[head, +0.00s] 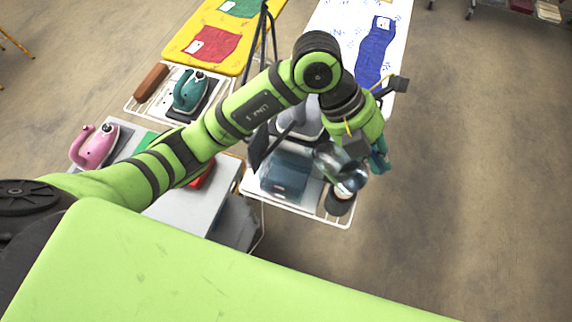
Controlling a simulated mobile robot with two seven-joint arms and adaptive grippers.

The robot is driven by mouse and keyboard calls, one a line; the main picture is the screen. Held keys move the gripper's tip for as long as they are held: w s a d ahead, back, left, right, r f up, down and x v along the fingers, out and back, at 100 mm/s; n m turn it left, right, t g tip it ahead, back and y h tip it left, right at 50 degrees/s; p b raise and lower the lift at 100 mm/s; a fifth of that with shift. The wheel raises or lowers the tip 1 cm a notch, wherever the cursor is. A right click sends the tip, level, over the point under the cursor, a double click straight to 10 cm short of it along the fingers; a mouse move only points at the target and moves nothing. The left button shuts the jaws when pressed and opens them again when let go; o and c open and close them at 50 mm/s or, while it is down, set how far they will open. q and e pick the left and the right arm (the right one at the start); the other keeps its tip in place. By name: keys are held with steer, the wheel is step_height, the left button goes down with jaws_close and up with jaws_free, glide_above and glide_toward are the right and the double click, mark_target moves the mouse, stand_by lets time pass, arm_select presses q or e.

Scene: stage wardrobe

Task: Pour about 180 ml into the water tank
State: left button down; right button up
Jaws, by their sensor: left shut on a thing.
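My left gripper (366,150) reaches over the wire rack at the centre, its fingers pointing down. It is shut on a clear, shiny jug (345,172), which looks tilted. A small teal part shows beside the fingers; I cannot tell whether it belongs to the jug. A translucent blue-grey tank (285,174), which looks like the water tank, stands on the rack just left of the jug. Its opening and water level cannot be made out. I cannot see any stream of water. My right gripper is not in view.
A white wire rack (310,212) bears the tank and a dark round object (338,202). Behind are a teal iron (190,92), a brown block (151,82) and ironing boards with cloths. A pink iron (95,147) stands left. The floor at right is clear.

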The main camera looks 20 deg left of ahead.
arm_select(q)
steer(key=shift+a+r, duration=0.2)
steer(key=shift+a+r+h+b, duration=0.15)
steer(key=shift+a+h+b, duration=0.65)
steer(key=shift+h+b, duration=0.65)
steer(key=shift+r, duration=0.15)
steer(key=shift+w+a+h+b, duration=0.1)
steer(key=shift+a+h+b, duration=1.55)
steer(key=shift+b, duration=1.55)
stand_by(0.5)
steer(key=shift+d+r, duration=0.1)
steer(key=shift+d, duration=0.05)
